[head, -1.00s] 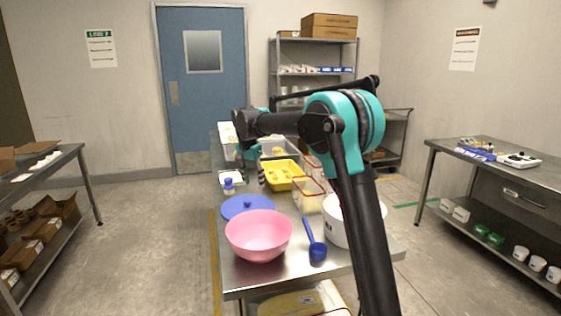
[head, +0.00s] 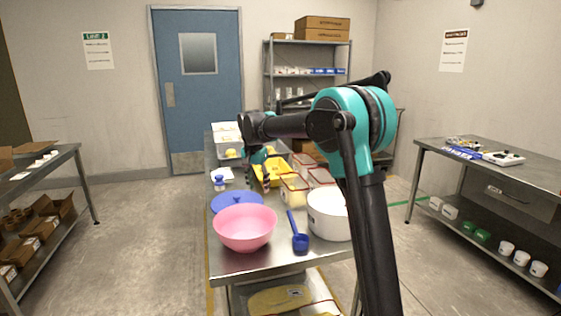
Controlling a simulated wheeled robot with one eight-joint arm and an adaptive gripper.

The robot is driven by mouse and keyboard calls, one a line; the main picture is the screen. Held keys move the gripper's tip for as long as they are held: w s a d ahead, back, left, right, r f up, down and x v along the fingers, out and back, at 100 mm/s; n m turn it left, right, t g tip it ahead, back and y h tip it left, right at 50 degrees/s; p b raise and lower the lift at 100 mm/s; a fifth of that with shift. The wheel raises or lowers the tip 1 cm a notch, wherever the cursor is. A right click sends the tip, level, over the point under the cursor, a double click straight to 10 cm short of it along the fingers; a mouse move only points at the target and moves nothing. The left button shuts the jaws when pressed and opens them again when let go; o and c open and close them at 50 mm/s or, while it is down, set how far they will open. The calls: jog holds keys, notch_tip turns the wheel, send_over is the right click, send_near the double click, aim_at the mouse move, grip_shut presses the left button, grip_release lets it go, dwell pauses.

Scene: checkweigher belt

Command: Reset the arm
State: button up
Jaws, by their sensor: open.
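My arm rises at the right of the head view and bends left over the steel table (head: 285,266). My gripper (head: 259,184) hangs from its end, pointing down near the yellow tray (head: 272,172). Its fingers are apart and I see nothing held between them. The arm's links hide part of the table's right side and some containers behind them.
On the table are a pink bowl (head: 245,228), a blue lid (head: 237,202), a blue scoop (head: 299,241), a white tub (head: 327,214) and a small blue-topped item (head: 219,182). Side benches stand left (head: 42,165) and right (head: 500,177). Open floor lies between them.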

jog(key=s+d+f+n+t, duration=0.1)
jog(key=s+d+f, duration=0.3)
jog(key=s+d, duration=0.45)
jog(key=s+d+f+n, duration=0.2)
jog(key=s+d+f, duration=0.1)
jog(key=s+d, duration=0.55)
jog(key=s+d+f+n, duration=0.1)
jog(key=s+d+f, duration=0.4)
jog(key=s, duration=0.4)
jog(key=s+d+f+n+t, duration=0.1)
jog(key=s+d+f, duration=0.4)
jog(key=s, duration=0.4)
jog(key=shift+d+f+t+y, duration=0.2)
jog(key=shift+f+t+y, duration=0.15)
jog(key=shift+f, duration=0.35)
